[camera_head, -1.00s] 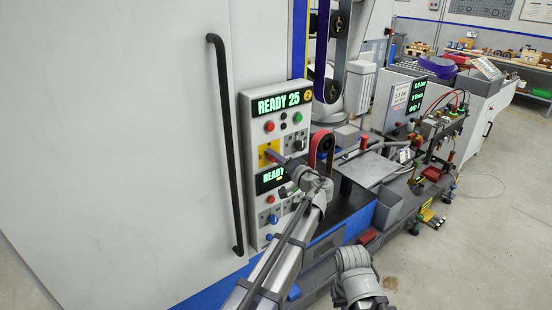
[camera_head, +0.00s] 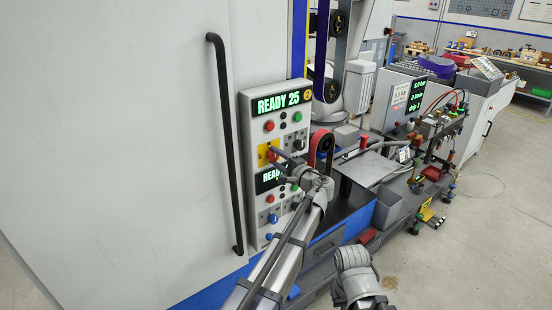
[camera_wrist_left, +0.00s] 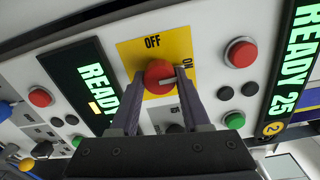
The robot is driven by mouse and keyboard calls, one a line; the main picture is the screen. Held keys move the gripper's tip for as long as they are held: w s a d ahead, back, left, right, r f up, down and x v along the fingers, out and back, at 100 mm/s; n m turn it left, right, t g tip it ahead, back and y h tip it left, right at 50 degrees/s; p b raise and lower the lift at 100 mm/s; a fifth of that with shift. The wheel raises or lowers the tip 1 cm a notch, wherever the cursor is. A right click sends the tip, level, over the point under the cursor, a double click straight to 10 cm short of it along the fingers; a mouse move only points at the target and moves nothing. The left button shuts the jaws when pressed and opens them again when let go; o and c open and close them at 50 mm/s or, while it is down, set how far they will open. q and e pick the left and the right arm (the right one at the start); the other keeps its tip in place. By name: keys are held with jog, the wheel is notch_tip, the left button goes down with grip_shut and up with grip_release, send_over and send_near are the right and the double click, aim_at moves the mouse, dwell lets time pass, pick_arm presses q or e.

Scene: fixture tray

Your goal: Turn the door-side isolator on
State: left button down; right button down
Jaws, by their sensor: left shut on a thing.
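The isolator is a red rotary knob (camera_wrist_left: 158,76) on a yellow plate (camera_wrist_left: 133,52) marked OFF and ON in the left wrist view. In the head view the yellow plate (camera_head: 263,157) sits on the grey control panel beside the door. My left gripper (camera_wrist_left: 159,85) is shut on the red knob, one finger on each side. A pale bar on the knob points toward the ON side; the fingers partly cover it. My left gripper (camera_head: 281,158) also shows at the knob in the head view. My right gripper is not in view.
Above the knob a display (camera_head: 278,104) reads READY 25; a second READY display (camera_head: 268,179) is below, partly hidden by my arm. Push buttons surround the knob. A long black door handle (camera_head: 226,145) stands to the left. A red belt loop (camera_head: 320,147) is to the right.

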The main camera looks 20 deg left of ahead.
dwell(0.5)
pick_arm(q)
jog(key=shift+c, duration=1.8)
grip_release()
jog(key=v, duration=0.7)
jog(key=shift+s+d, duration=0.25)
jog(key=shift+d, duration=0.1)
